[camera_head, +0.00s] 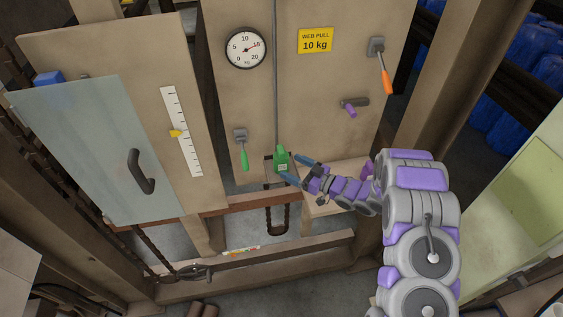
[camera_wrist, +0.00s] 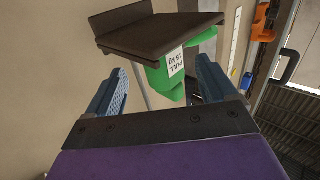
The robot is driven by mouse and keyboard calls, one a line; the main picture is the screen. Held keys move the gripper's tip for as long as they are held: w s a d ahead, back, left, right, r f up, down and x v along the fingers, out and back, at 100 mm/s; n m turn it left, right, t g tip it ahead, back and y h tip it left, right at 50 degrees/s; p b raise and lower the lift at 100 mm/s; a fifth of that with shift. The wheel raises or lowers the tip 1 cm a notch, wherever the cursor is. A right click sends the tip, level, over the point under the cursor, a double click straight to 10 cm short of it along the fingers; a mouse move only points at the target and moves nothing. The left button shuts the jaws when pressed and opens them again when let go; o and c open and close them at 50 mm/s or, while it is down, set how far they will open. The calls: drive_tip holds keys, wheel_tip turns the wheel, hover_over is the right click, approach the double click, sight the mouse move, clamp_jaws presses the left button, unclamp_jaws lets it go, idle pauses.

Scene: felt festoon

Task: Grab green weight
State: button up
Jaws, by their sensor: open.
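The green weight (camera_head: 281,158) sits at the lower middle of the beige panel, beside a thin vertical rod. It has a small white label. In the wrist view the weight (camera_wrist: 172,82) is against a dark brown plate, with its label upside down. My gripper (camera_head: 298,170) is open just right of the weight, its blue fingers pointing at it. In the wrist view my gripper (camera_wrist: 157,82) has its two fingers apart, with the weight beyond and between them, nearer the right finger. I see no clear contact. Part of the weight is hidden by the plate.
The dark plate (camera_wrist: 150,35) is close to the fingertips. A green-handled lever (camera_head: 243,155), a round dial (camera_head: 246,48), a yellow sign (camera_head: 315,40) and an orange-handled lever (camera_head: 385,75) are on the panel.

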sight(276, 158)
drive_tip(key=shift+r+b+x, duration=0.15)
drive_tip(key=shift+b+x, duration=0.25)
drive_tip(key=shift+x, duration=1.45)
drive_tip(key=shift+r+b+x, duration=0.15)
drive_tip(key=shift+b+x, duration=0.2)
drive_tip(key=shift+x, duration=1.5)
drive_tip(key=shift+s, duration=0.15)
drive_tip(key=shift+r, duration=0.1)
clamp_jaws()
